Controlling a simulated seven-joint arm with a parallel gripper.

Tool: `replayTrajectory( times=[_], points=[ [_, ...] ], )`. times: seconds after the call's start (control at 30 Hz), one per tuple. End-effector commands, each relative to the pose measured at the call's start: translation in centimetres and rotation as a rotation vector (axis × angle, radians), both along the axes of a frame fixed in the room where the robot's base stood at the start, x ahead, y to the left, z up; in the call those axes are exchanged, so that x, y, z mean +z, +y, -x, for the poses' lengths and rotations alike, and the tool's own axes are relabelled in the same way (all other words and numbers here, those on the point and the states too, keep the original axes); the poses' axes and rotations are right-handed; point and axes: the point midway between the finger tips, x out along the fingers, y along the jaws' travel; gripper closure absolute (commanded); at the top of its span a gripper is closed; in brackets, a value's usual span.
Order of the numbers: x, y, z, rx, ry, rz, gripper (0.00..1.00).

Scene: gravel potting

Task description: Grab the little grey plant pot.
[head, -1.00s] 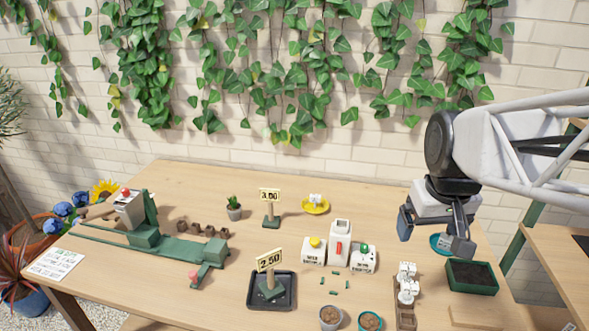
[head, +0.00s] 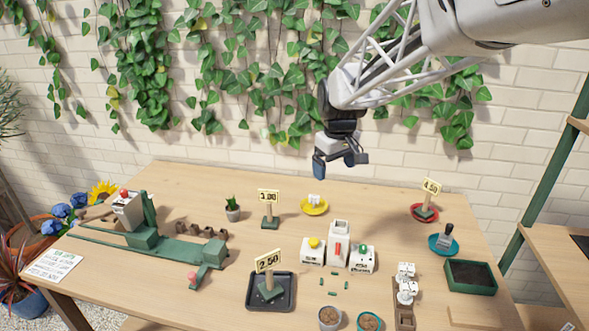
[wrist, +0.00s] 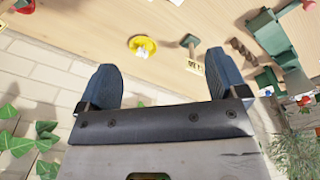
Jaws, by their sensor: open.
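A small grey pot (head: 232,215) with a green plant in it stands upright on the table, left of a price sign (head: 268,196). I cannot make it out in the wrist view, where a finger may hide it. Another grey pot (head: 330,318), filled with brown material, stands at the front edge. My gripper (head: 338,163) is open and empty, high above the back of the table, right of the planted pot and apart from it. In the wrist view, the two blue fingers of my gripper (wrist: 162,62) are spread wide.
A yellow saucer (head: 314,211) lies between the planted pot and my gripper. Brown blocks (head: 195,229) and a green rail device (head: 110,236) are left of the pot. White boxes (head: 339,240) stand mid-table. The brick wall with ivy is behind.

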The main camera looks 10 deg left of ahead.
Motion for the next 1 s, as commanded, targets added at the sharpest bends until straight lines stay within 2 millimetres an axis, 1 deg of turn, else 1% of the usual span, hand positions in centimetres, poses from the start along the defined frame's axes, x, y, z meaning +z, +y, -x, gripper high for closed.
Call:
replayTrajectory(
  times=[0.03, 0.2, 0.27, 0.5, 0.67, 0.7, 0.97, 1.0],
  points=[
    [-0.6, 1.4, -1.0, 0.028, 0.005, 0.004, 0.09],
    [-2.3, 5.7, -3.9, 0.117, 0.016, 0.012, 0.09],
    [-3.0, 7.2, -4.9, 0.149, 0.021, 0.016, 0.09],
    [-6.3, 13.6, -8.3, 0.275, 0.036, 0.028, 0.09],
    [-8.8, 18.0, -10.1, 0.359, 0.048, 0.036, 0.09],
    [-9.5, 19.2, -10.5, 0.381, 0.050, 0.039, 0.09],
    [-14.3, 26.7, -12.5, 0.517, 0.067, 0.052, 0.09],
    [-15.0, 27.9, -12.7, 0.539, 0.069, 0.053, 0.09]
  ],
)
